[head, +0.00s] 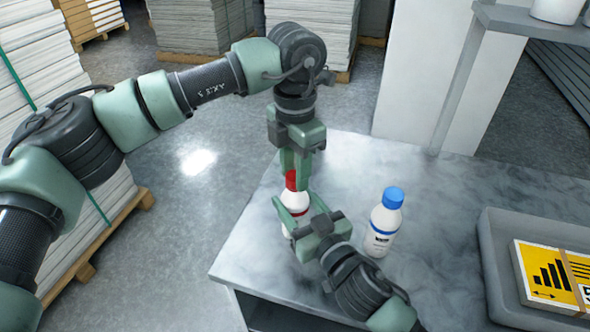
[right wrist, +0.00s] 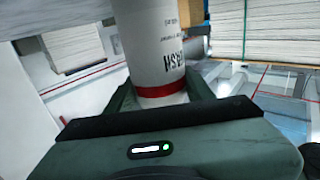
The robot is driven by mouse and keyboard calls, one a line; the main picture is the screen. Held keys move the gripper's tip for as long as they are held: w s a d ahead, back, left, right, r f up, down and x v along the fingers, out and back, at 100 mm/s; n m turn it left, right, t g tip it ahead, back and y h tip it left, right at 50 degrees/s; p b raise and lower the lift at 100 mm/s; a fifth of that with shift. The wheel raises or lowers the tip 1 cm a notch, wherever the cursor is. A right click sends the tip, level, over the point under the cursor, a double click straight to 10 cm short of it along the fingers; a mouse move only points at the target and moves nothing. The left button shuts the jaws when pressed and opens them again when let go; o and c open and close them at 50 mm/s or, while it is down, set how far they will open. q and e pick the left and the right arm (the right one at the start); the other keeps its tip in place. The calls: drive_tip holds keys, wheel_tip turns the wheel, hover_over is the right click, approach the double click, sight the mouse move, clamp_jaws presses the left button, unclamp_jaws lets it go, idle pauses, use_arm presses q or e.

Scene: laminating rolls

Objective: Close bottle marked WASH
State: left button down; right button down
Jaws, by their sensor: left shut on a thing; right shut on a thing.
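A white bottle (head: 295,202) with a red cap (head: 291,180) stands upright near the left edge of the grey table (head: 440,190). My left gripper (head: 292,172) comes from above and is shut on the red cap. My right gripper (head: 294,218) is shut around the bottle's body, low and from the front right. The fingers partly hide the cap and the body.
A second white bottle with a blue cap (head: 384,222) stands to the right of my right gripper. A grey tray (head: 492,262) with a yellow printed pack (head: 550,275) lies at the right. The table's back middle is clear. A shelf (head: 530,20) is at the upper right.

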use_arm(q)
drive_tip(key=m, duration=0.9)
drive_tip(key=shift+m, duration=0.4)
drive_tip(key=m, duration=0.4)
drive_tip(key=shift+m, duration=0.4)
drive_tip(key=m, duration=0.5)
drive_tip(key=c, duration=0.9)
unclamp_jaws()
wheel_tip(320, 180, up, 12)
use_arm(e)
drive_tip(key=shift+c, duration=2.4)
unclamp_jaws()
